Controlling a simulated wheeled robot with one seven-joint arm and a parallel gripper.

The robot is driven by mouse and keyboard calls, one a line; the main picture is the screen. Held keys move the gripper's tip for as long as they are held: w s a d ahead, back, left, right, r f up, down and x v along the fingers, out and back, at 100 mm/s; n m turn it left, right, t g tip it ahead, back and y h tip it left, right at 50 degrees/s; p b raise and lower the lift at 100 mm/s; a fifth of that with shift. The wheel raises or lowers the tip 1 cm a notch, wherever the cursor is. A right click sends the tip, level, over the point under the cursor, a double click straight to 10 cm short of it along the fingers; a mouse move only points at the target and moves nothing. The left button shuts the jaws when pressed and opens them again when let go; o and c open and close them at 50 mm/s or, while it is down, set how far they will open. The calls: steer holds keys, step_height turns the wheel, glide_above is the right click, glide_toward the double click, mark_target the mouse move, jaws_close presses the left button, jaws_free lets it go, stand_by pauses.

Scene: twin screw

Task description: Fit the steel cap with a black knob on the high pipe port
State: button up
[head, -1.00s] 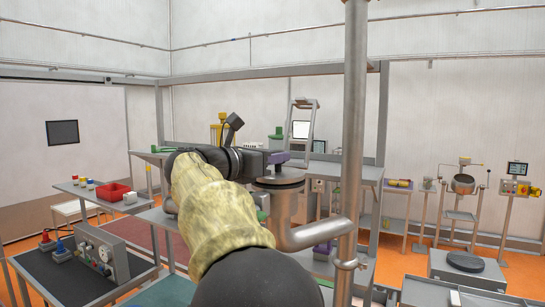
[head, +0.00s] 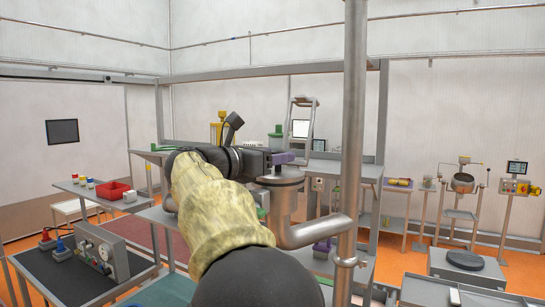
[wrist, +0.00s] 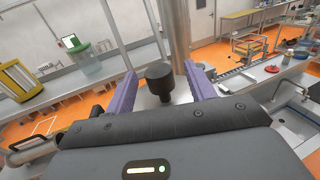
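The high pipe port (head: 282,205) is an upright steel pipe end with an elbow, in the middle of the head view. A flat round steel disc, seemingly the cap (head: 280,180), lies on its top. In the wrist view the black knob (wrist: 157,82) stands upright between the purple fingers of my gripper (wrist: 160,88), with pale steel around its foot. The fingers are apart, with a gap on each side of the knob. In the head view my gripper (head: 284,158) is just above the disc. The cap's seating on the port is hidden.
A tall vertical steel pipe (head: 354,120) stands just right of the port; the elbow runs to it. A bench with a red bin (head: 113,191) is at left, a control box (head: 102,252) at lower left. Shelving (head: 372,172) stands behind the port.

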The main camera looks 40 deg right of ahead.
steer(key=shift+f, duration=0.1)
steer(key=shift+a, duration=0.25)
steer(key=s+a+b, duration=0.1)
steer(key=a+b, duration=0.5)
steer(key=a, duration=1.1)
steer(key=shift+s, duration=0.2)
